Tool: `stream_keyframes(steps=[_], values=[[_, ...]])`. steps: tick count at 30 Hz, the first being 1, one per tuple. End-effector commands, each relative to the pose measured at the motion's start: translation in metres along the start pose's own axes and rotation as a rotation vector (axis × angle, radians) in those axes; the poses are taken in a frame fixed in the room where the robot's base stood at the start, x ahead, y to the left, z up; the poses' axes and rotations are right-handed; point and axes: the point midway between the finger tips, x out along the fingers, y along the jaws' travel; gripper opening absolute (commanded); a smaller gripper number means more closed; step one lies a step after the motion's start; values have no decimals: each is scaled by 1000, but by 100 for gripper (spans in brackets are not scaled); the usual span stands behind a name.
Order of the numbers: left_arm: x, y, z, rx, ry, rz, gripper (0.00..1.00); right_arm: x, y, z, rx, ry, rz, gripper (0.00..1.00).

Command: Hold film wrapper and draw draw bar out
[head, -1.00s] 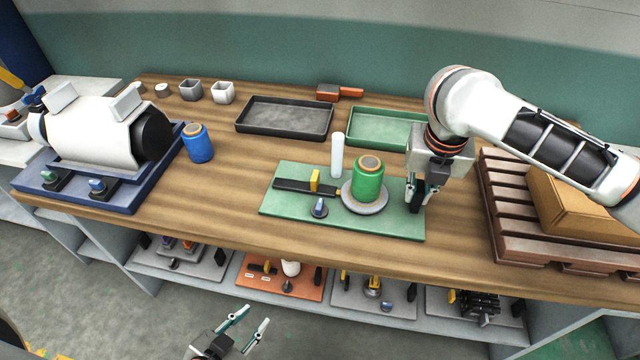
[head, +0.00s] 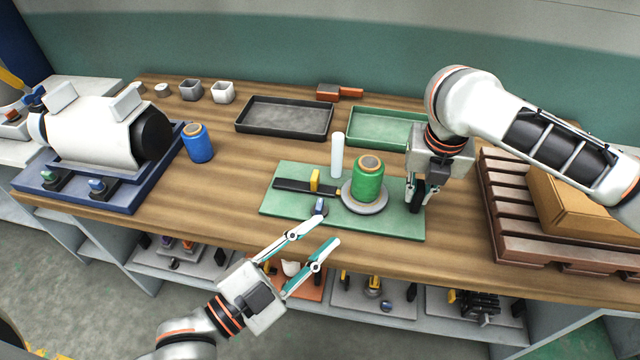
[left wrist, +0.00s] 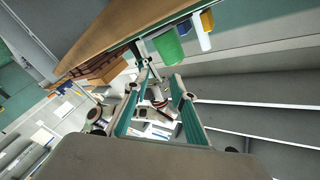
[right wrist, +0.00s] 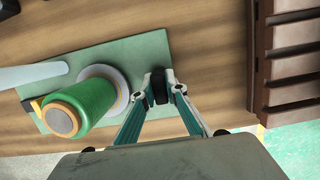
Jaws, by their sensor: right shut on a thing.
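The film wrapper appears to be the green base plate (head: 285,208) on the bench. It carries a green roll (head: 368,180) on a round grey disc, a white upright post (head: 337,156), and a blue-tipped knob (head: 320,206). A black bar (head: 290,185) with a yellow block lies along its left part; I cannot tell whether this is the draw bar. My right gripper (head: 416,198) is shut on a black upright grip (right wrist: 158,88) at the plate's right end. My left gripper (head: 327,232) is open and empty, in front of the plate near the knob.
A brown slatted pallet (head: 497,215) with a box stands at the right. Black (head: 262,117) and green (head: 365,128) trays lie behind. A white machine (head: 95,135) and blue roll (head: 198,143) are at the left. The bench's front edge (head: 240,238) is below my left fingers.

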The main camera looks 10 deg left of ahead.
Motion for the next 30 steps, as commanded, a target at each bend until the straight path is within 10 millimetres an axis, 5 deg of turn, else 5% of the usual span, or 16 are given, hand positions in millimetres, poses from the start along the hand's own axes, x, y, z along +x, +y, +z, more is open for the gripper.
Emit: stream_keyframes(steps=[18,23,30], values=[[129,-117,-71,567,236,-37,25,-1,0,0,1,-2,1,0],[157,-130,-91,679,275,19,25,-1,0,0,1,-2,1,0],[190,-117,-106,794,297,238,25,-1,0,0,1,-2,1,0]])
